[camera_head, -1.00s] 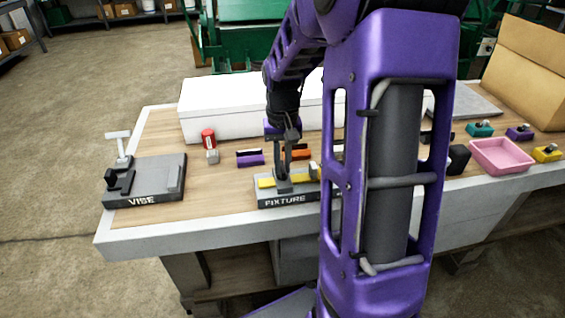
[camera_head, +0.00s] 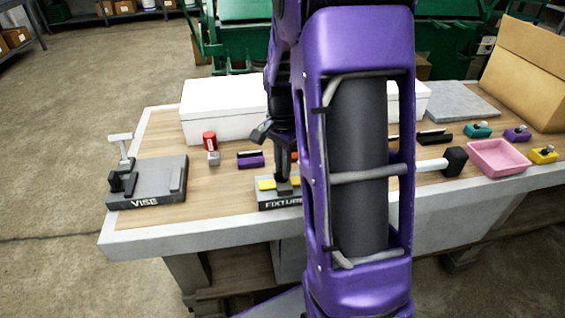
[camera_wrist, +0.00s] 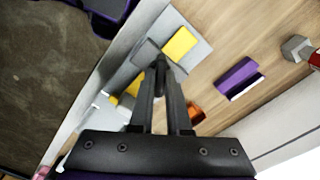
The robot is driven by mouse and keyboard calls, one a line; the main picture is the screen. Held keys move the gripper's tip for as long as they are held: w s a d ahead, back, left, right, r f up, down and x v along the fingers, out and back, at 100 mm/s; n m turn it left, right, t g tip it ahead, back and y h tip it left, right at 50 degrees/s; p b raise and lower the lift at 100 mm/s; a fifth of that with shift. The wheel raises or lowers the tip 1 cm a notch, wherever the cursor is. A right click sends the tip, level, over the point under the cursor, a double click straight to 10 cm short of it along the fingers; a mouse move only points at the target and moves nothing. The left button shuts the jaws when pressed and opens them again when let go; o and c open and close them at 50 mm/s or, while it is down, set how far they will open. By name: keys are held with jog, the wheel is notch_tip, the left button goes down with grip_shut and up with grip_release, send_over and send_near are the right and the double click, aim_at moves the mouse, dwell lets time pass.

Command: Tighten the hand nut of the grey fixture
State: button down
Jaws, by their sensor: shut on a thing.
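The grey fixture (camera_head: 270,204), labelled FIXTURE, sits at the front edge of the bench. A yellow piece (camera_head: 266,184) lies on it; in the wrist view the yellow piece (camera_wrist: 180,42) shows on both sides of the fingers. My gripper (camera_head: 283,181) points down over the fixture, and its fingertips (camera_wrist: 160,66) are closed together on the hand nut. The nut is mostly hidden by the fingers; only a dark part shows at the tips. My arm hides the fixture's right part in the head view.
A grey vise (camera_head: 146,182) stands at the left. Behind the fixture are a purple block (camera_head: 250,160), a red-topped item (camera_head: 209,141) and a white box (camera_head: 225,108). A mallet (camera_head: 453,160) and pink tray (camera_head: 500,158) lie right. Bare wood lies between vise and fixture.

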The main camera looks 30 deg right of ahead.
jog(key=m+p, duration=0.2)
jog(key=m, duration=0.2)
jog(key=shift+r, duration=0.15)
jog(key=shift+m+p, duration=0.8)
jog(key=shift+m, duration=0.8)
jog(key=shift+d, duration=0.1)
jog(key=c, duration=0.9)
grip_release()
notch_tip(320, 180, up, 17)
jog(key=shift+r+p, duration=0.1)
jog(key=shift+p, duration=1.05)
